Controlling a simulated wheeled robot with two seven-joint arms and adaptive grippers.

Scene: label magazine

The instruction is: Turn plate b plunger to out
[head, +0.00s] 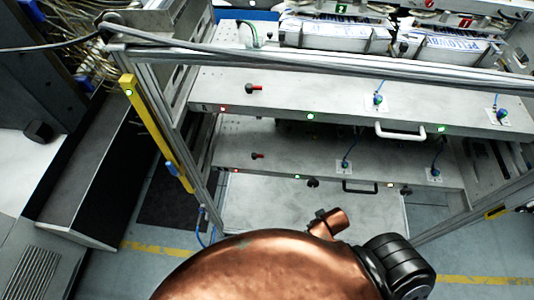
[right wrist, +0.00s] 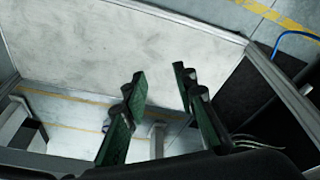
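Two grey plates sit one above the other in a metal frame in the head view. The upper plate (head: 300,98) carries a red-and-black plunger (head: 254,89) at its left and blue-topped plungers (head: 378,99) to the right. The lower plate (head: 300,156) carries a smaller red-and-black plunger (head: 258,156) and blue-topped plungers (head: 345,165). I cannot read which plate is b, nor tell a plunger's in or out state. My right gripper (right wrist: 163,88) is open and empty in the right wrist view, above a pale panel and floor, with no plunger near it. My left gripper is not seen.
A white handle (head: 400,131) juts from the upper plate, a dark handle (head: 360,187) from the lower one. A yellow post (head: 155,130) stands at the left. Label stacks (head: 335,35) lie at the top. My copper arm link covers the bottom centre.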

